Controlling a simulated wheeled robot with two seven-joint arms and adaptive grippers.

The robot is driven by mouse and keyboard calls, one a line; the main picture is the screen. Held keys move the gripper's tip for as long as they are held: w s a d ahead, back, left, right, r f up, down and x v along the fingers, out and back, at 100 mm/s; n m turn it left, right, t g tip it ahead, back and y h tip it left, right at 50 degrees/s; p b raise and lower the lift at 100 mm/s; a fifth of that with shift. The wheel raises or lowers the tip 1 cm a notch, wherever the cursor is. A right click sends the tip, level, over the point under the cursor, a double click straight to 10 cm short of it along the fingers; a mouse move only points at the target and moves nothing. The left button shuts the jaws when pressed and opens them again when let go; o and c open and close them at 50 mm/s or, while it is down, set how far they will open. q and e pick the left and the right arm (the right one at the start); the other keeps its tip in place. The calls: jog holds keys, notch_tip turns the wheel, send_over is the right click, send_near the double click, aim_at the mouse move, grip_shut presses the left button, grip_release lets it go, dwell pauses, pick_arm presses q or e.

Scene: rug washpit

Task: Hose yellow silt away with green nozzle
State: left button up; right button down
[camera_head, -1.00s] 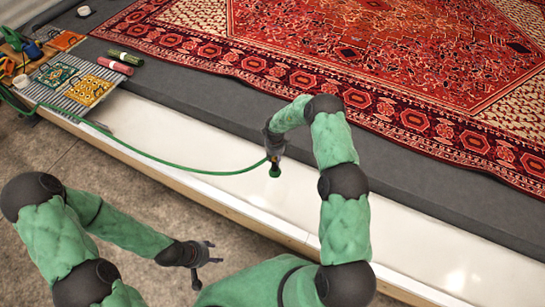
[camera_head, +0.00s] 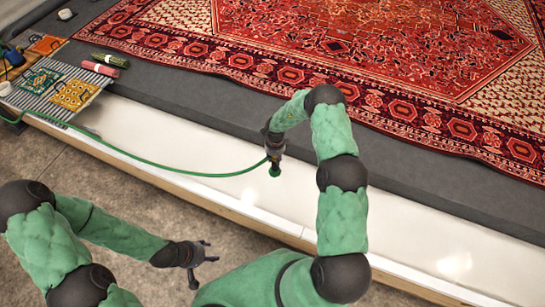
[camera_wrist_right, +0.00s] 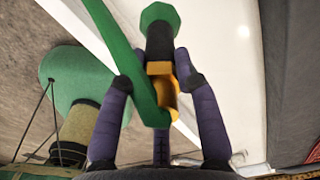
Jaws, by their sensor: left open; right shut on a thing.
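The green nozzle (camera_head: 274,170) is held over the white strip and points down. In the right wrist view the green and black nozzle (camera_wrist_right: 160,40) has a yellow-orange part and sits between the fingers. My right gripper (camera_head: 274,150) is shut on it; its dark fingers (camera_wrist_right: 160,95) also show in the right wrist view. A green hose (camera_head: 180,171) runs from the nozzle to the left edge. My left gripper (camera_head: 205,254) is open and empty over the grey floor. I see no yellow silt on the visible white strip (camera_head: 330,205).
A red patterned rug (camera_head: 370,50) lies on a dark grey surface (camera_head: 160,88) behind the strip. A wooden edge (camera_head: 230,212) borders the strip.

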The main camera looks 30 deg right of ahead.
jog(key=shift+s+d+r+p, duration=0.4)
jog(key=shift+s+r+p, duration=0.05)
jog(key=shift+r+p, duration=0.25)
jog(key=shift+s+d+r+p, duration=0.4)
jog(key=shift+s+r+p, duration=0.1)
jog(key=shift+r+p, duration=0.2)
jog(key=shift+s+d+r+p, duration=0.45)
jog(key=shift+r+p, duration=0.15)
jog(key=shift+p, duration=0.15)
jog(key=shift+a, duration=0.1)
